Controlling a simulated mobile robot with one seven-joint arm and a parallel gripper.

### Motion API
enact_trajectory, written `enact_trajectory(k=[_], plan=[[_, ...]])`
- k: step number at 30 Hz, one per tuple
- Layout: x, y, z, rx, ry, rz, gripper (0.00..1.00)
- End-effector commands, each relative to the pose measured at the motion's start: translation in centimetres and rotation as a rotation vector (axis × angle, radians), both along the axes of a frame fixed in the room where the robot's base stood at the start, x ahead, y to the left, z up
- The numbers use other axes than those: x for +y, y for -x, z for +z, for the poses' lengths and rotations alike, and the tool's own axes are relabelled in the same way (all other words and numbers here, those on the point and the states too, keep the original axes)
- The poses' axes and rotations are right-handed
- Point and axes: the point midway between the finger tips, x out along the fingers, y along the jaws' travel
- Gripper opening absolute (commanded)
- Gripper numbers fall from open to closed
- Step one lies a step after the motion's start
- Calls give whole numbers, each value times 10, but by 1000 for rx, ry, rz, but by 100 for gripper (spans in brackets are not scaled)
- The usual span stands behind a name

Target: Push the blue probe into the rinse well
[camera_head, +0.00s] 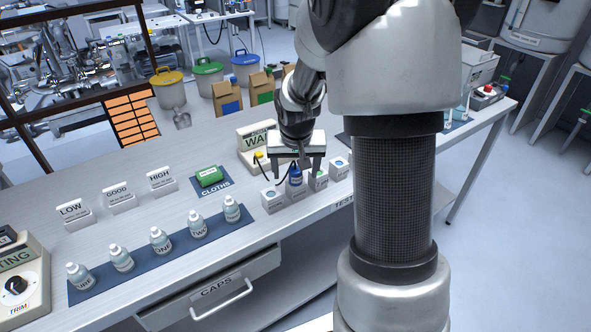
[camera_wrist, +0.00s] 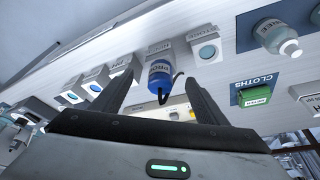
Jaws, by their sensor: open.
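The blue probe (camera_head: 294,177) stands upright at one white block (camera_head: 297,194) in a row near the bench's front edge. I cannot tell how deep it sits in the block. It also shows in the wrist view (camera_wrist: 158,76), with a black cable from its top. My gripper (camera_head: 296,171) is open above the row, its fingers on either side of the probe. In the wrist view, my gripper (camera_wrist: 159,80) shows a gap between each finger and the probe.
Other white blocks stand close by, one on the left (camera_head: 272,203) and others on the right (camera_head: 339,172). A meter (camera_head: 254,158) with a yellow button stands behind. The grey bench between is clear.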

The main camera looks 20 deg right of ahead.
Motion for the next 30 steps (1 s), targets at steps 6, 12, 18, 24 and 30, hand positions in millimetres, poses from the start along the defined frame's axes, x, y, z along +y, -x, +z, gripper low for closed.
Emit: enact_trajectory(k=[6,12,18,24,30], plan=[[0,1,3,-1,0,0,67],[1,4,13,0,0,0,67],[3,7,22,0,0,0,67],[4,10,32,0,0,0,67],[5,13,41,0,0,0,67]])
